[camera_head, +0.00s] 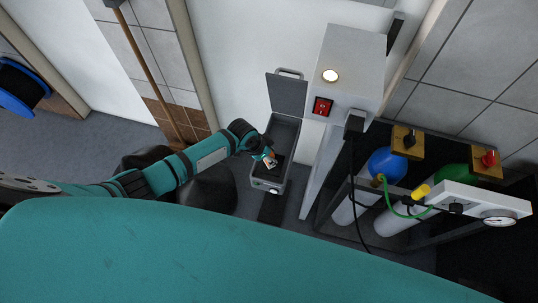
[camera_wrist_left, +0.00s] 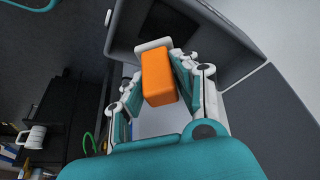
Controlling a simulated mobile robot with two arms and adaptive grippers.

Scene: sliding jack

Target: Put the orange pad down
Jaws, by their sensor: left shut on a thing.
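The orange pad (camera_wrist_left: 158,77) is a block held between the two fingers of my left gripper in the left wrist view. My left gripper (camera_head: 269,160) shows in the head view over the opening of a grey bin (camera_head: 253,175). The gripper is shut on the pad, with a finger on each side of it. In the head view the pad is too small and covered to make out clearly. I cannot tell how far the pad is above the bin floor. My right gripper is in neither view.
The bin's lid (camera_head: 287,95) stands open at the back. A white cabinet with a red switch (camera_head: 322,106) stands close on its right. Gas cylinders with a gauge (camera_head: 499,217) stand farther right. A broom handle (camera_head: 147,62) leans behind my arm. A white mug (camera_wrist_left: 34,138) shows in the wrist view.

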